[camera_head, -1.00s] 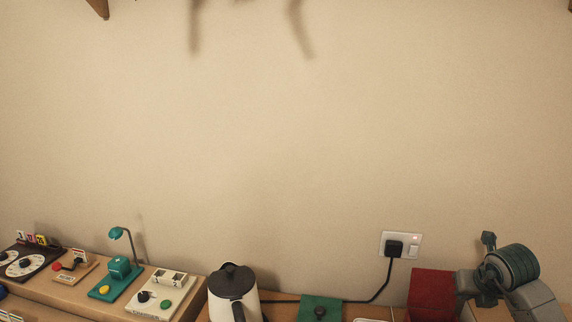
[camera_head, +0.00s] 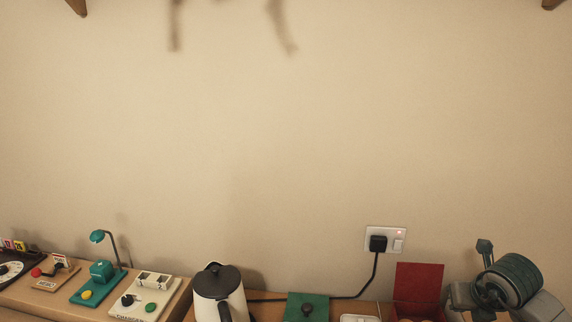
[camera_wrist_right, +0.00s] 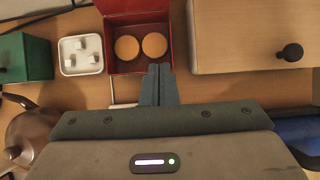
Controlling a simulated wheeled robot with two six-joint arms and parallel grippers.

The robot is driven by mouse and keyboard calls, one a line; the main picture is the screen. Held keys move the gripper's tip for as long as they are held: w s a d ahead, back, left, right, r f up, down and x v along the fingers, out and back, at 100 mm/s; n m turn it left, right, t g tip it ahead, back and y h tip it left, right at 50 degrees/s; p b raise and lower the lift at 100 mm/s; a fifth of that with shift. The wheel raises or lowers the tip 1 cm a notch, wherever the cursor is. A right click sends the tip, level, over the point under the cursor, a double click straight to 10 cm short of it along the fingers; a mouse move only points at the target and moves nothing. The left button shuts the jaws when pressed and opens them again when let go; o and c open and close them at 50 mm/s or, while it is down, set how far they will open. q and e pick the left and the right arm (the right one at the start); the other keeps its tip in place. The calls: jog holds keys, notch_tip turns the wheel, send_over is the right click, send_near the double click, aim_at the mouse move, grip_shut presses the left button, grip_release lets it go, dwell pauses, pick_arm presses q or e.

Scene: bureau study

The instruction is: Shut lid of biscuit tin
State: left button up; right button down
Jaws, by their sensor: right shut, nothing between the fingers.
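The biscuit tin is a red box, and its red lid (camera_head: 418,282) stands up open at the back in the head view. In the right wrist view the open tin (camera_wrist_right: 112,66) holds two round biscuits (camera_wrist_right: 140,46), and part of the raised lid (camera_wrist_right: 132,5) shows at the top edge. My right gripper (camera_wrist_right: 159,70) is shut and empty, with its fingertips at the tin's front right corner; I cannot tell whether they touch it. In the head view my right arm is right of the lid. My left gripper is out of view.
A white dish (camera_wrist_right: 81,54) and a green box (camera_wrist_right: 27,57) stand left of the tin. A wooden box with a black knob (camera_wrist_right: 289,53) stands close on its right. A kettle (camera_head: 218,293) and a plugged cord are further left in the head view.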

jog(key=s+a+b, duration=0.2)
jog(key=s, duration=0.5)
jog(key=shift+s+f, duration=0.2)
jog(key=shift+s, duration=0.15)
jog(key=shift+d, duration=0.1)
dwell(0.4)
jog(key=s+a+f+p, duration=0.1)
jog(key=s+a+p, duration=0.1)
jog(key=s+p, duration=0.6)
jog(key=shift+s+f+p, duration=0.15)
jog(key=shift+s+p, duration=0.2)
jog(key=shift+s, duration=0.2)
